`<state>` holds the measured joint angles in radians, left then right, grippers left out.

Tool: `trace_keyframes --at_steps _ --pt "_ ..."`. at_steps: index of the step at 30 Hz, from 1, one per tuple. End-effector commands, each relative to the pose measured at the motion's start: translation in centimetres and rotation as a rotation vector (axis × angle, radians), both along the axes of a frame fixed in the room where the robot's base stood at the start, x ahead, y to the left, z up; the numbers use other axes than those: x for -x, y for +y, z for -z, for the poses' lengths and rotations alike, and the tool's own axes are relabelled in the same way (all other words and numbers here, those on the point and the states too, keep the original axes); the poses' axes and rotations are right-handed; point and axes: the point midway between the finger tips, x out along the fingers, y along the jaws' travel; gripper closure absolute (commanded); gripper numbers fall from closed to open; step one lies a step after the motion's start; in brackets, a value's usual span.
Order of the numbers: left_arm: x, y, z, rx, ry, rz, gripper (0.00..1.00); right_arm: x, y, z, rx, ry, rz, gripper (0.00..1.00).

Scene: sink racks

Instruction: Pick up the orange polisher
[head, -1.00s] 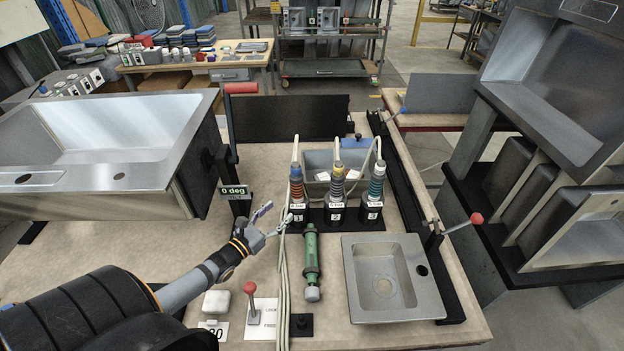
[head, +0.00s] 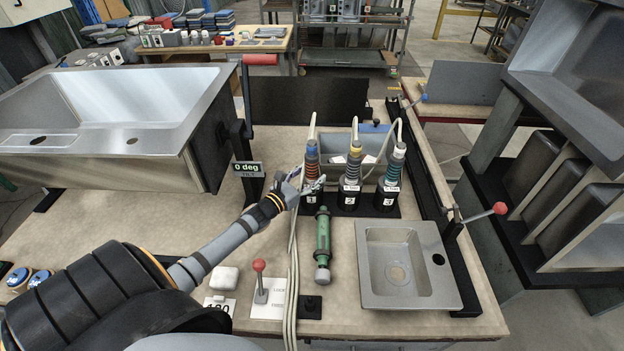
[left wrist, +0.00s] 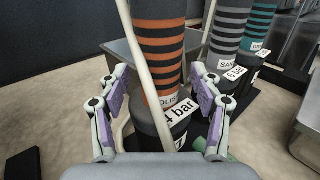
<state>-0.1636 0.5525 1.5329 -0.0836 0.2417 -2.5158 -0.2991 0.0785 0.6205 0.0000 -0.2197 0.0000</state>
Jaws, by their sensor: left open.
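My left gripper (head: 308,184) is open at the near left side of this polisher. In the left wrist view its two fingers (left wrist: 160,80) are spread to either side of the polisher, with a gap on both sides. My right gripper is out of view.
A yellow-topped polisher (head: 353,165) and a teal-banded polisher (head: 395,168) stand just to the right. A green tool (head: 322,240) lies in front. Hoses (head: 292,270) hang beside my gripper. A small steel sink (head: 400,300) is at the right.

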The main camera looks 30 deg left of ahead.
Motion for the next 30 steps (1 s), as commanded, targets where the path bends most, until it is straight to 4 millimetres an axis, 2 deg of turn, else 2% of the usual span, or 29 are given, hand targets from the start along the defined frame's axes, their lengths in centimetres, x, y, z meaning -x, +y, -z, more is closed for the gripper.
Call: trace_keyframes --at_steps 3,11,25,30 --pt "-0.82 -0.11 -0.13 -0.001 -0.001 0.000 0.35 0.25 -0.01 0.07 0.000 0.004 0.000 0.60" --pt "-0.95 -0.16 -0.14 0.000 0.000 0.001 0.36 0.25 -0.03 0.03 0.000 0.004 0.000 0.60" --pt "-0.92 -0.16 -0.14 0.000 0.000 0.001 1.00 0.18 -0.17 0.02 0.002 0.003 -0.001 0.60" --pt "-0.98 -0.23 -0.38 0.001 -0.005 0.003 1.00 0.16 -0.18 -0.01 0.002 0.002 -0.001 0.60"
